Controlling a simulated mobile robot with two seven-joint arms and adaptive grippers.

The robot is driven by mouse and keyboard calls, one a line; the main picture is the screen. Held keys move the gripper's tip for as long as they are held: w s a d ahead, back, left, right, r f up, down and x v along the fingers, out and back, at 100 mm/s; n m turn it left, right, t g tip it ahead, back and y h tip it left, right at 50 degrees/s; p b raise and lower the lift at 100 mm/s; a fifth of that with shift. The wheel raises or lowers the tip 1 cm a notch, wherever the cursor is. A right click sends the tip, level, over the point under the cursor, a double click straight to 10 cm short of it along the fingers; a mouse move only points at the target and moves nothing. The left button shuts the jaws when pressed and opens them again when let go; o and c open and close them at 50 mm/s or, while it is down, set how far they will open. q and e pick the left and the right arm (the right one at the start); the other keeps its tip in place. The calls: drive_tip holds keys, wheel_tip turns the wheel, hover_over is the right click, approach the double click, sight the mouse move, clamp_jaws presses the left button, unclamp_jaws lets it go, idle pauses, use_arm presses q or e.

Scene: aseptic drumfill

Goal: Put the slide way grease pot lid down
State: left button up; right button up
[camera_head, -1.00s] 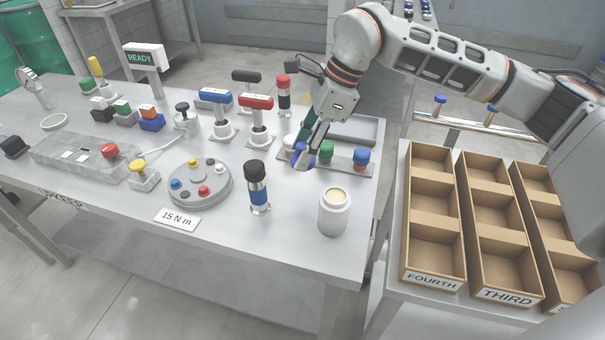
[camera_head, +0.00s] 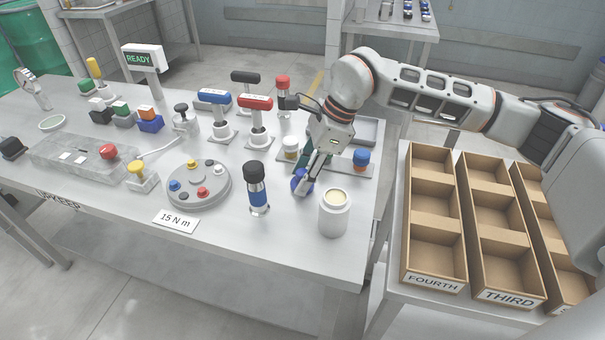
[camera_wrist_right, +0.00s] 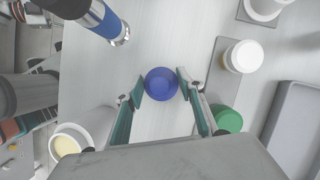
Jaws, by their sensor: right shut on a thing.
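My right gripper (camera_head: 303,184) is shut on a round blue lid (camera_head: 299,181), between the blue torque tool and the open pot. The right wrist view shows the blue lid (camera_wrist_right: 161,84) between the two fingertips (camera_wrist_right: 161,85). The lid is low over the bench; I cannot tell whether it touches the top. An open white pot (camera_head: 333,218) with cream-coloured contents stands just to the right, near the front edge. It also shows at lower left in the right wrist view (camera_wrist_right: 70,147). My left gripper is not in view.
A blue-and-black tool (camera_head: 257,188) stands upright left of the gripper. Behind are a white-capped jar (camera_head: 290,146) and a blue-capped jar (camera_head: 361,160); a green cap (camera_wrist_right: 228,119) shows in the wrist view. A grey tray (camera_head: 368,128) lies behind. Labelled bins (camera_head: 433,281) stand to the right.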

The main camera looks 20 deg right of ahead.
drive_tip(key=o, duration=1.2)
drive_tip(key=shift+f, duration=0.1)
drive_tip(key=shift+o, duration=0.2)
drive_tip(key=w+v, duration=0.1)
drive_tip(key=v, duration=1.1)
drive_tip(key=shift+s+p, duration=0.35)
drive_tip(key=shift+s, duration=0.1)
